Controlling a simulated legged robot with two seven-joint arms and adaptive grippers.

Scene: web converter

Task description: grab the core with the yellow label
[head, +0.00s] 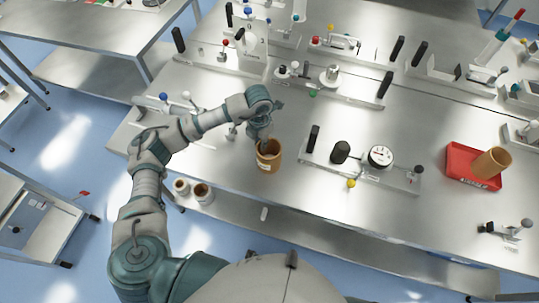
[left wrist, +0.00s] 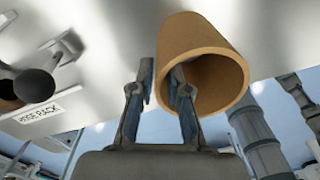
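A brown, hollow core (head: 269,157) with a small pale label low on its side is near the front edge of the metal table in the head view. My left gripper (head: 264,138) reaches down to its upper rim. In the left wrist view the core (left wrist: 237,75) shows its open end, and the fingers (left wrist: 163,80) are drawn close together with its wall between them, one outside and one at the opening. Its label is hidden there. I cannot tell whether the core touches the table. My right gripper is not in view.
Another brown core (head: 491,163) lies tilted on a red tray (head: 459,163) at the right. A fixture with a dial (head: 380,156) stands right of the labelled core. A black-knobbed rack (left wrist: 36,85) is left in the wrist view.

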